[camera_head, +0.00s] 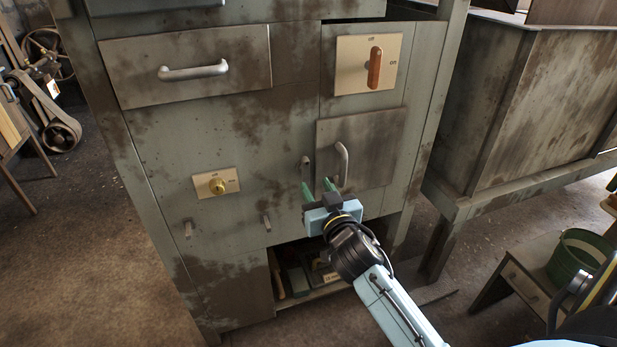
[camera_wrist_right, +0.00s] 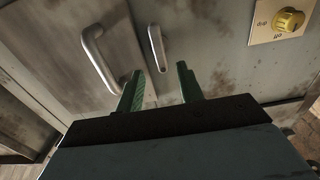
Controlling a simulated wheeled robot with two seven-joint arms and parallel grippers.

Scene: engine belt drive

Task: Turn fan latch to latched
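A small grey lever (camera_head: 305,167), likely the fan latch, stands upright on the cabinet front, just left of a small door. No label on it can be read. It also shows in the right wrist view (camera_wrist_right: 157,48), beyond and between my fingertips. My right gripper (camera_head: 317,187) is open, with its green fingers apart and nothing between them. It is just below the lever in the head view and appears not to touch it. The small door (camera_head: 378,150) looks closed and has a curved handle (camera_head: 342,163), also in the wrist view (camera_wrist_right: 98,58). My left gripper is out of view.
A red-handled switch (camera_head: 374,68) is above the door. A yellow knob (camera_head: 217,186) on a plate is to the left, with small grey levers (camera_head: 188,230) below. A drawer (camera_head: 190,68) is at upper left. An open shelf (camera_head: 330,285) holding objects lies below.

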